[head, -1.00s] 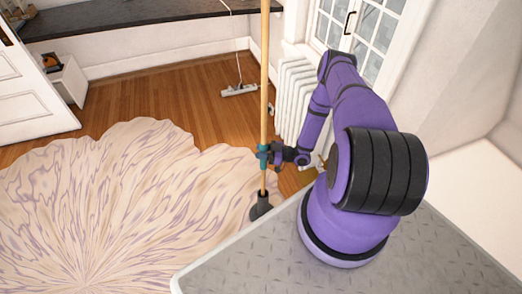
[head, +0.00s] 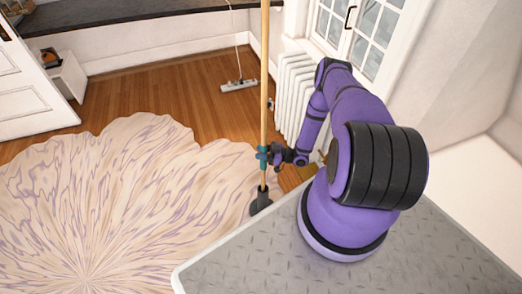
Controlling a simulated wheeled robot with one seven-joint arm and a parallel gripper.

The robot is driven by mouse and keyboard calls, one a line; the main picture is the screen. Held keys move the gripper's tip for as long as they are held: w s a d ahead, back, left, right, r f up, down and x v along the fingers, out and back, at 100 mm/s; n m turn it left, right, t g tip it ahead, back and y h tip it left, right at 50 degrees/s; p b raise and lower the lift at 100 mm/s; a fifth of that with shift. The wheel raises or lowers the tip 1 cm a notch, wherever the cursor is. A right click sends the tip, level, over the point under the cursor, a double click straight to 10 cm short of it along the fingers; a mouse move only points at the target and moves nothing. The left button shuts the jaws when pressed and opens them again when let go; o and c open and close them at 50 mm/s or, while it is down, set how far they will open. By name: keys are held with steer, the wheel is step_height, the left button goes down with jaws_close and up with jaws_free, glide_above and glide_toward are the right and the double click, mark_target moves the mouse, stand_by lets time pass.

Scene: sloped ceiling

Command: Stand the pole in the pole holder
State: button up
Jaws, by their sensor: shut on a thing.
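The pole (head: 264,75) is long, thin and light wood. It stands about upright, and its top runs out of the head view. My gripper (head: 264,156) is shut on its lower part, where a teal band or jaw shows around it. The pole holder (head: 261,203), a dark socket on a flat dark base, is on the floor beside the front platform edge. The pole's lower end meets or overlaps the socket's top in the picture. I cannot tell whether it is inside the socket or in front of it.
A pale patterned rug (head: 120,205) covers the floor at left. A white radiator (head: 293,95) stands behind my arm under the window. A flat-headed mop (head: 240,86) stands near the back wall. A white door (head: 35,85) is at left. Wood floor (head: 170,85) is clear between.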

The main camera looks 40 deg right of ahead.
steer(key=shift+f, duration=2.4)
steer(key=o, duration=1.2)
steer(key=shift+c, duration=0.2)
steer(key=v, duration=1)
steer(key=shift+s+d, duration=0.25)
steer(key=shift+d, duration=0.05)
